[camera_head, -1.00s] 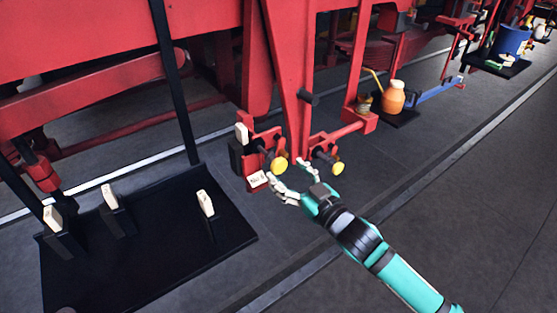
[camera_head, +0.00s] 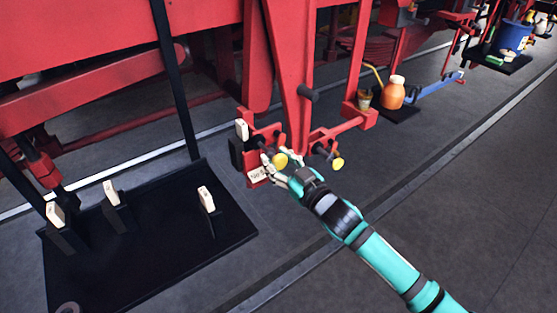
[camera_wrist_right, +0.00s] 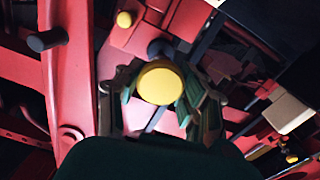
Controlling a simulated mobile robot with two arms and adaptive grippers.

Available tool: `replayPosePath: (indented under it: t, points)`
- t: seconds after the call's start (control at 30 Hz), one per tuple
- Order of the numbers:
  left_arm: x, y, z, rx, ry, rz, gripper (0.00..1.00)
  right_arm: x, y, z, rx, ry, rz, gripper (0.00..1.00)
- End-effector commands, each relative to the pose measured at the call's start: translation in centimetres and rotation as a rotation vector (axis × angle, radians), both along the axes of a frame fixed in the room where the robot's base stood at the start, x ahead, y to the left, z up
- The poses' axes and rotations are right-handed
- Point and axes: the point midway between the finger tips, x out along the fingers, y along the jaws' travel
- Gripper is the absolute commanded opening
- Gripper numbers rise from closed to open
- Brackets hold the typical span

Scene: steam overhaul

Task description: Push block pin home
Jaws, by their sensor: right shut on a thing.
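The pin with a yellow round end (camera_head: 281,160) sits at the red block (camera_head: 256,158) low on the red frame. My right gripper (camera_head: 280,165) is at this yellow end, with its fingers shut around it. In the right wrist view the yellow end (camera_wrist_right: 160,83) is between the two fingers (camera_wrist_right: 158,105). A second yellow-ended pin (camera_head: 338,163) stands to the right on another red bracket and is untouched. How deep the held pin sits in the block is hidden by the fingers. My left gripper is not in view.
A black tray (camera_head: 150,262) with several white-tagged posts lies at the left on the floor. An orange bottle (camera_head: 393,92) stands farther back on the right. A dark upright bar (camera_head: 176,85) rises behind the tray. The grey floor at the right is clear.

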Motion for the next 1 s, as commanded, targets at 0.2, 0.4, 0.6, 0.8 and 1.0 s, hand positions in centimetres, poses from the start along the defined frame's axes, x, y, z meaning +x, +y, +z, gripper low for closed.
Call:
replayPosePath:
  t: [0.2, 0.4, 0.6, 0.8, 1.0]
  points:
    - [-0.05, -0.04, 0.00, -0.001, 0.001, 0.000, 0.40, -0.03, 0.00, -0.03, 0.000, 0.000, 0.000, 0.00]
    - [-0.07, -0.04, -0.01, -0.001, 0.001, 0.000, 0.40, -0.05, 0.00, -0.09, -0.001, 0.001, 0.001, 0.00]
    - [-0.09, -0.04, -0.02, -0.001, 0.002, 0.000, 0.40, -0.08, -0.02, -0.21, -0.002, 0.004, 0.000, 0.00]
    - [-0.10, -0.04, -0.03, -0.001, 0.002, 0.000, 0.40, -0.14, -0.04, -0.39, -0.003, 0.006, 0.000, 0.00]
    - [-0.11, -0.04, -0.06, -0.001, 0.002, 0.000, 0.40, -0.16, -0.03, -0.60, -0.006, 0.010, 0.000, 0.00]
